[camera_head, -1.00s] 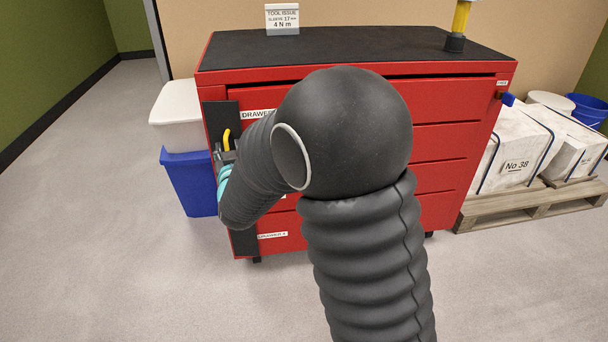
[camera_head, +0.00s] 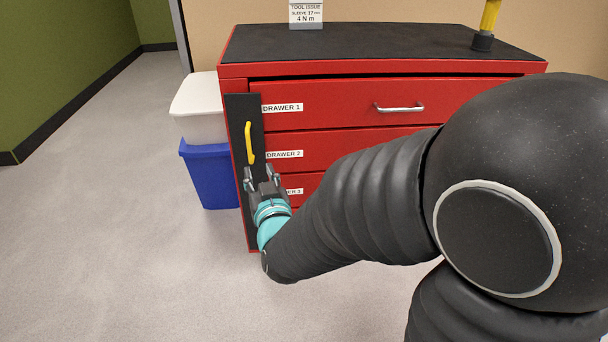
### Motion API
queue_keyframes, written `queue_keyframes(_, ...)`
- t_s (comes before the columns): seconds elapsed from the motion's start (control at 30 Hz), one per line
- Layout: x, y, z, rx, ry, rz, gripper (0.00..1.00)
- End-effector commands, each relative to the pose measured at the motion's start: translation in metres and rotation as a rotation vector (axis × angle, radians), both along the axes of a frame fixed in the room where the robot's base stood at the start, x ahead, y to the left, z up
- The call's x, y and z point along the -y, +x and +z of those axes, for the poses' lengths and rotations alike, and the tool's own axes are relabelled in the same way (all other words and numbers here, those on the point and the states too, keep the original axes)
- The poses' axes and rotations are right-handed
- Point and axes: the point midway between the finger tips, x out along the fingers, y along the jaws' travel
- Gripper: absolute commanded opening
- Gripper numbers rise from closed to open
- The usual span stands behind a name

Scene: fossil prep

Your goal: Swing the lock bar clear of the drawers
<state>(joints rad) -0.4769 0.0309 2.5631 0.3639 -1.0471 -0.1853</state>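The lock bar (camera_head: 236,124) is a dark upright strip along the left front edge of the red drawer cabinet (camera_head: 370,69). A yellow handle (camera_head: 249,143) stands out from its upper part. The bar lies beside the labels of drawer 1 (camera_head: 340,104), drawer 2 (camera_head: 335,150) and drawer 3, over the left ends of the drawer fronts. My gripper (camera_head: 262,175) is just below the yellow handle, in front of the bar, with its fingers apart and nothing visible between them. My arm hides the lower drawers and part of the bar's lower end.
A blue bin (camera_head: 212,178) and a white bin (camera_head: 197,110) stand left of the cabinet. A sign (camera_head: 305,14) and a yellow-handled tool (camera_head: 488,18) stand on the black top. The floor at left is open.

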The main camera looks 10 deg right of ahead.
Motion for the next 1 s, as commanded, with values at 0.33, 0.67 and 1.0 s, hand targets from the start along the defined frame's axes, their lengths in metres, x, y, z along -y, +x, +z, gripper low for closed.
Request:
queue_keyframes(0.33, 0.020, -0.005, 0.022, -0.162, 0.010, 0.025, 0.37)
queue_keyframes(0.67, 0.040, -0.022, 0.035, -0.315, 0.003, 0.040, 0.37)
queue_keyframes(1.0, 0.065, -0.050, 0.048, -0.472, -0.016, 0.040, 0.37)
